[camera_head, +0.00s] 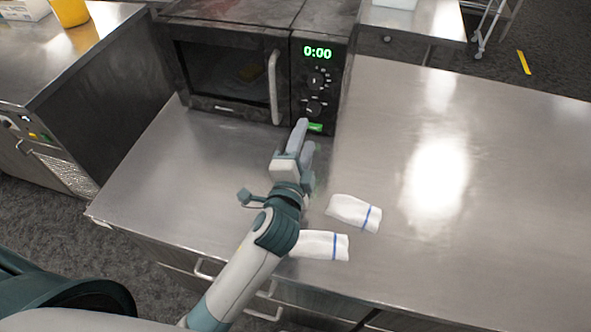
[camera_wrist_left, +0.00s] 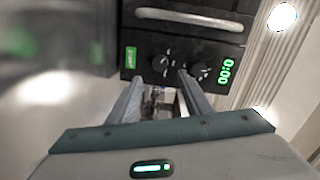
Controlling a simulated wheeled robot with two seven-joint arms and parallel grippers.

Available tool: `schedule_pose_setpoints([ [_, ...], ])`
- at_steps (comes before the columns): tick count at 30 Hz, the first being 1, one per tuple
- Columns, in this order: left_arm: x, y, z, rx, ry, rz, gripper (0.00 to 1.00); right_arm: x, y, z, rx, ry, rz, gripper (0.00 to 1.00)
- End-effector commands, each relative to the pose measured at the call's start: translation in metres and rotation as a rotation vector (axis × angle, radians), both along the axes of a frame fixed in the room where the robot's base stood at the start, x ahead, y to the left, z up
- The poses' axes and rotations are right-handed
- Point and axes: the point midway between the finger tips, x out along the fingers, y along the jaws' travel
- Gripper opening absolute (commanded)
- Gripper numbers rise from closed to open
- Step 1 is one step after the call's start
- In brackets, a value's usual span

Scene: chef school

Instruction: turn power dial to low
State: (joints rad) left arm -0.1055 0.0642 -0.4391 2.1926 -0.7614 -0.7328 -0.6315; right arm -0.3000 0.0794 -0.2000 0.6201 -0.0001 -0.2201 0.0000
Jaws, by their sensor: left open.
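A black microwave (camera_head: 232,70) stands at the back of the steel counter, door shut. Its right-hand panel has a green 0:00 display (camera_head: 317,53), an upper dial (camera_head: 317,80) and a lower dial (camera_head: 314,107); I cannot read which is the power dial. My left gripper (camera_head: 303,130) is open and empty, just in front of the panel's lower part. In the left wrist view the panel looks turned: the lower dial (camera_wrist_left: 160,64) shows beyond and between the fingertips (camera_wrist_left: 158,84), the upper dial (camera_wrist_left: 201,72) to their right. Contact cannot be told. My right gripper is not in view.
A lit green button (camera_head: 315,127) sits below the dials, and a vertical door handle (camera_head: 273,87) is left of the panel. Two folded white cloths with blue stripes (camera_head: 354,212) (camera_head: 322,245) lie near the counter's front. The counter (camera_head: 500,200) is clear on the right.

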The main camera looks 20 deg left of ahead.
Motion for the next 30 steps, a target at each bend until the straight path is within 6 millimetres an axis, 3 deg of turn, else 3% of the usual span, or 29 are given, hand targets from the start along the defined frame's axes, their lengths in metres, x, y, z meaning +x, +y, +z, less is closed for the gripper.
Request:
schedule_pose_setpoints([
  [6, -0.045, -0.002, -0.001, -0.002, 0.002, 0.000, 0.45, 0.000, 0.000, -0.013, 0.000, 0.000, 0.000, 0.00],
  [12, -0.074, -0.003, 0.002, -0.002, 0.002, 0.000, 0.45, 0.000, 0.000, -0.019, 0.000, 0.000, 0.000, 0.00],
  [18, -0.086, -0.004, 0.005, -0.001, 0.001, 0.000, 0.45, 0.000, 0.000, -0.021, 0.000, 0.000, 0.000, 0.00],
  [30, -0.087, -0.003, 0.005, -0.001, 0.000, 0.000, 0.45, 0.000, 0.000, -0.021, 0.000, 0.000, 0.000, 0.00],
])
